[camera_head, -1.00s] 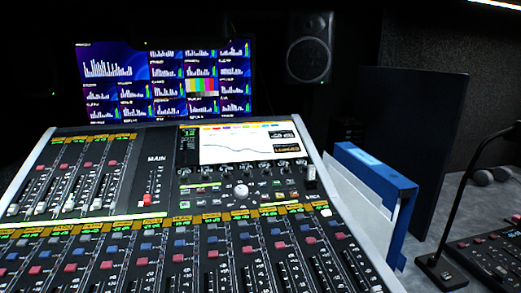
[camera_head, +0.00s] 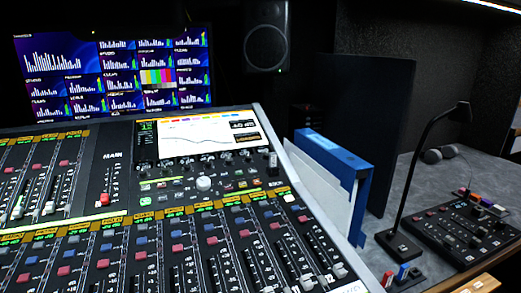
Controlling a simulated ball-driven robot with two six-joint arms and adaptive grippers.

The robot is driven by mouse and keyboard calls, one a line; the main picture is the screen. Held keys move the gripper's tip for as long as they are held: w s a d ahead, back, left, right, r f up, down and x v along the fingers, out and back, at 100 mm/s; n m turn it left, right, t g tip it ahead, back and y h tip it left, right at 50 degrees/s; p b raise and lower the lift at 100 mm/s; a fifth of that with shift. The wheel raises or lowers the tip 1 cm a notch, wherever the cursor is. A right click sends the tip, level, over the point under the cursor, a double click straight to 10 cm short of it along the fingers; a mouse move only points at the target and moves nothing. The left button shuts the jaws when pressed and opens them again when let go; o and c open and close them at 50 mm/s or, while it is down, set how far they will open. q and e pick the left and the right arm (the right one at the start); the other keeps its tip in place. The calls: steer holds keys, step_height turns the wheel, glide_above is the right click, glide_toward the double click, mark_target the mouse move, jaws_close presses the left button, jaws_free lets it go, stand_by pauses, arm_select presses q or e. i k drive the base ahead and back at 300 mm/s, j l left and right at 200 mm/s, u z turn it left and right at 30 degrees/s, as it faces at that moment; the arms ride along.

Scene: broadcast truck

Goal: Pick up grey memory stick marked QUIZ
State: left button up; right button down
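No grey memory stick marked QUIZ can be made out for sure. Several small coloured blocks (camera_head: 487,203) lie at the back of the control panel (camera_head: 462,235) on the right; they are too small to read. A small blue piece (camera_head: 402,273) and a red piece stand at the bottom edge, right of the mixing desk. Neither of my grippers is in view.
The mixing desk (camera_head: 115,158) fills the left and middle, with a monitor wall (camera_head: 110,75) behind. A blue binder (camera_head: 335,160) stands at its right edge. A black gooseneck lamp (camera_head: 398,243) and headphones (camera_head: 440,154) stand on the grey counter (camera_head: 400,185), which has bare room between them.

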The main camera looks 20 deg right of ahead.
mark_target(272, 156)
steer(key=k+l+u, duration=0.3)
steer(key=l, duration=0.15)
steer(key=k+l+u, duration=0.1)
steer(key=l+u, duration=0.15)
steer(key=l, duration=0.2)
steer(key=k+l+u, duration=0.3)
steer(key=i+l, duration=0.05)
steer(key=l, duration=0.05)
